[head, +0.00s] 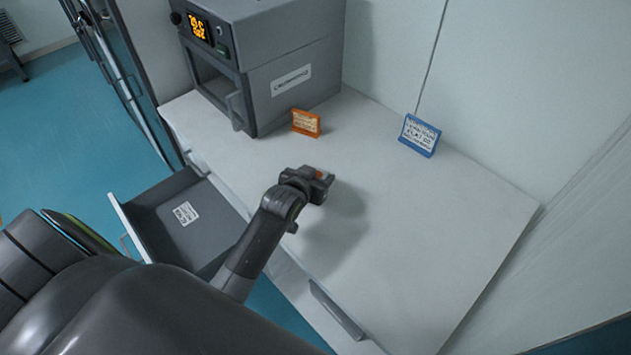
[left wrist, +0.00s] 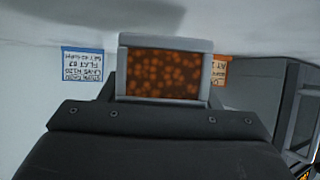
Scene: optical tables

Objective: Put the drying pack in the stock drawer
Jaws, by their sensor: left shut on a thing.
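The drying pack (left wrist: 165,72) is a small flat pack with a pale frame and an orange-brown beaded window. My left gripper (head: 322,176) is shut on it and holds it above the white bench top; only a bit of it shows in the head view (head: 325,175). In the left wrist view, the pack sticks out past the dark gripper body (left wrist: 160,103). The stock drawer (head: 152,187) is a grey drawer pulled open at the bench's left front, with a white label (head: 185,213) inside. The gripper is right of the drawer. My right gripper is not in view.
A grey oven-like box (head: 290,85) with an orange display and its front door ajar stands at the back left of the white bench (head: 430,250). An orange card (head: 306,122) and a blue card (head: 420,135) stand on the bench. A closed drawer handle (head: 335,310) shows at the front.

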